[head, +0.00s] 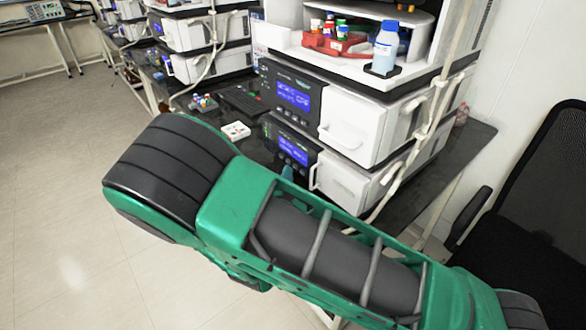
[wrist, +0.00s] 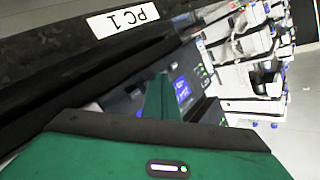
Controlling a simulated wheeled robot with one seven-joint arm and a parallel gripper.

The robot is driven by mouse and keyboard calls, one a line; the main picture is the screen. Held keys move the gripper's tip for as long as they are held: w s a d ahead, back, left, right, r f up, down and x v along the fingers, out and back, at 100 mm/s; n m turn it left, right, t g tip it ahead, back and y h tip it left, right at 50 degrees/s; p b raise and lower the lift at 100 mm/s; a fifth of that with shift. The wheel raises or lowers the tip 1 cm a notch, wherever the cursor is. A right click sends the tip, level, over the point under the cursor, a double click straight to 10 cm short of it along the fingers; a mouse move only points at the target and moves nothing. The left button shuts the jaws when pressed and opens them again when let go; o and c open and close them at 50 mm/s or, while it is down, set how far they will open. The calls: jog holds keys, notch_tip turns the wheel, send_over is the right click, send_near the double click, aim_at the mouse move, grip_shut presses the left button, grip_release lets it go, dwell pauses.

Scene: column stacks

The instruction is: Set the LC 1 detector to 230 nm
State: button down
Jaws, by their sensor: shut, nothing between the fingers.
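A stack of white instrument modules with black front panels stands on a dark bench in the head view. Its upper module has a blue display (head: 293,96), and the lower module has another blue display (head: 293,150). The text on both is too small to read, and no label shows which module is the LC 1 detector. In the wrist view, my gripper (wrist: 162,82) is shut and empty, its green fingers pointing at a dark panel. A lit blue display (wrist: 181,88) is just right of the fingertips; contact cannot be told. My arm hides most of the gripper in the head view.
A white label reading PC 1 (wrist: 123,19) is on a dark surface close above the gripper. A blue-capped bottle (head: 386,48) and a red vial rack (head: 334,44) sit on the stack. A black chair (head: 545,170) stands right; open floor (head: 60,190) lies left.

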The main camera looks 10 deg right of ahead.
jog(key=shift+w+d, duration=0.25)
jog(key=shift+d, duration=0.1)
dwell(0.5)
jog(key=shift+s+a, duration=0.1)
jog(key=shift+a, duration=0.05)
jog(key=shift+s+a, duration=0.4)
jog(key=shift+a, duration=0.2)
dwell(0.3)
jog(key=shift+s+a, duration=0.7)
jog(key=shift+a, duration=0.35)
jog(key=shift+s+a, duration=0.7)
jog(key=shift+a, duration=0.3)
